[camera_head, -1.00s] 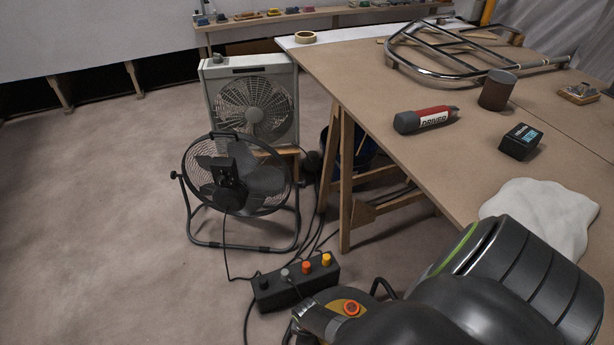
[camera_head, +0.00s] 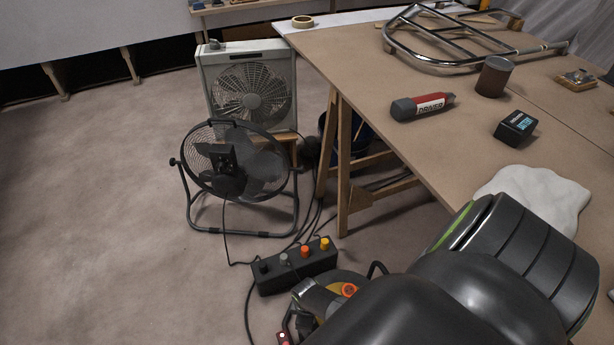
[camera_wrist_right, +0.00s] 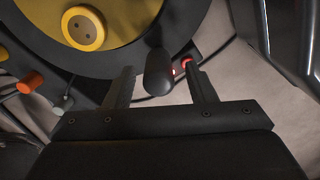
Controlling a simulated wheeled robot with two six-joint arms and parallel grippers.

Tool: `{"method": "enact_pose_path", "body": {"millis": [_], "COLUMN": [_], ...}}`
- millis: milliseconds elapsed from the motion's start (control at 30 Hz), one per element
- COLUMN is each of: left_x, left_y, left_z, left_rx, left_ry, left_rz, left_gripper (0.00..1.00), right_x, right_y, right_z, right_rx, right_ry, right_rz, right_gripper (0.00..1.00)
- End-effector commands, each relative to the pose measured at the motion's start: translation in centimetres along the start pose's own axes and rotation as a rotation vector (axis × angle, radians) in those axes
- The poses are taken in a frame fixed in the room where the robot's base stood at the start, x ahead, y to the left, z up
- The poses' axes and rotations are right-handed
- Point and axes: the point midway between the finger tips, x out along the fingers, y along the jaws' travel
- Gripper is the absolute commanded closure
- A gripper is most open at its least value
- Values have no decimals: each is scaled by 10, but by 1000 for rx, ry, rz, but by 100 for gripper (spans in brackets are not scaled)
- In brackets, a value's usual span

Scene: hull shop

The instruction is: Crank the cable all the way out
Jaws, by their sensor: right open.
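The cable reel, with a yellow face and black rim, is partly hidden behind my right arm in the head view (camera_head: 352,277). In the right wrist view its yellow face (camera_wrist_right: 125,20) and round yellow hub (camera_wrist_right: 83,28) fill the upper left. A black crank knob (camera_wrist_right: 158,74) points toward the wrist camera. My right gripper (camera_wrist_right: 162,82) is open, with one finger on each side of the knob and gaps showing on both sides. My left gripper is not in view.
A black box with coloured knobs or plugs (camera_head: 297,267) lies on the floor beside the reel, with cables running off. A floor fan (camera_head: 235,170) and box fan (camera_head: 252,90) stand behind. The workbench (camera_head: 400,150) is at right. The floor at left is clear.

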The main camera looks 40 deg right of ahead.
Motion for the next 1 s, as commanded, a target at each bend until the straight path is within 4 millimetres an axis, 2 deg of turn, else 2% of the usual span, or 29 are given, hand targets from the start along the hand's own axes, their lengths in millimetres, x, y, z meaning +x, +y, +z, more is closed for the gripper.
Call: {"method": "enact_pose_path", "body": {"millis": [67, 100, 600, 800, 1000], "left_x": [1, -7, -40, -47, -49], "left_y": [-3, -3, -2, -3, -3], "left_z": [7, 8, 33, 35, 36], "left_rx": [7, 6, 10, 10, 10], "left_ry": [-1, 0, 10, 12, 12], "left_rz": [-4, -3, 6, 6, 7], "left_gripper": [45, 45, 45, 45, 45], "right_x": [-8, -20, -115, -139, -148], "right_y": [0, 0, -1, -1, -1], "right_z": [0, 0, 0, 1, 0], "right_rx": [0, 0, 2, 2, 1], "right_ry": [0, 2, 0, -1, -1], "right_rz": [0, 1, -2, -3, -3], "right_gripper": [50, 50, 50, 50, 50]}}
